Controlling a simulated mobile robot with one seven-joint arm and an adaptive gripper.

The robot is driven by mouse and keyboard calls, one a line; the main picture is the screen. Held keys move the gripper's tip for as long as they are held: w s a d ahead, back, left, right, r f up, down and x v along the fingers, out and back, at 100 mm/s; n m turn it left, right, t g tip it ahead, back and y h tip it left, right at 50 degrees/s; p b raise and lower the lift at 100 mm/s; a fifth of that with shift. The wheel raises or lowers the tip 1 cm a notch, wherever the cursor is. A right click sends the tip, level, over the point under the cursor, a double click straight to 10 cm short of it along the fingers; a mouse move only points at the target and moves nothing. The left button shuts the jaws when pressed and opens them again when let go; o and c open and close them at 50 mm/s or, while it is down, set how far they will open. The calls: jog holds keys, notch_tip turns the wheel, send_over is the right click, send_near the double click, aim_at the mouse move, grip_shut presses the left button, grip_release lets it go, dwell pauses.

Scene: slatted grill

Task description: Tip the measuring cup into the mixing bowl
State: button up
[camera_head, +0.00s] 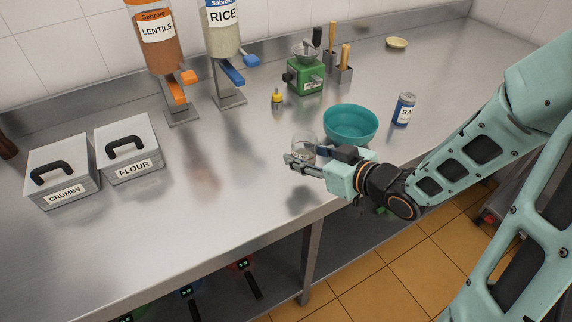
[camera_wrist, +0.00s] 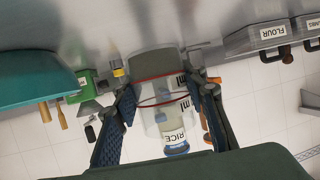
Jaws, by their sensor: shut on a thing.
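The measuring cup (camera_head: 304,142) is clear, with red rings and "ml" marks that show in the wrist view (camera_wrist: 160,92). My gripper (camera_head: 306,158) is shut on it, one finger on each side; the fingers also show in the wrist view (camera_wrist: 164,115). The cup looks about upright in the head view, its lower part hidden behind my gripper. The teal mixing bowl (camera_head: 350,124) stands on the counter just right of and behind the cup. It shows at the left of the wrist view (camera_wrist: 35,75).
A green grinder (camera_head: 305,77) stands behind the bowl, and a blue salt can (camera_head: 404,109) right of it. A small yellow-capped bottle (camera_head: 277,97) is behind the cup. Lentil (camera_head: 158,45) and rice (camera_head: 222,30) dispensers stand at the back. The counter (camera_head: 200,230) in front is clear.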

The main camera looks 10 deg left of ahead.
jog(key=w+d+r+m+t+h, duration=0.2)
jog(key=w+d+r+m+h, duration=0.2)
jog(key=w+d, duration=0.3)
jog(key=w+d+r+m+t+h, duration=0.3)
jog(key=w+d+m+h, duration=0.3)
jog(key=d, duration=0.6)
jog(key=shift+w+d+r+h, duration=0.3)
jog(key=shift+w+d+r, duration=0.1)
jog(key=shift+w, duration=0.45)
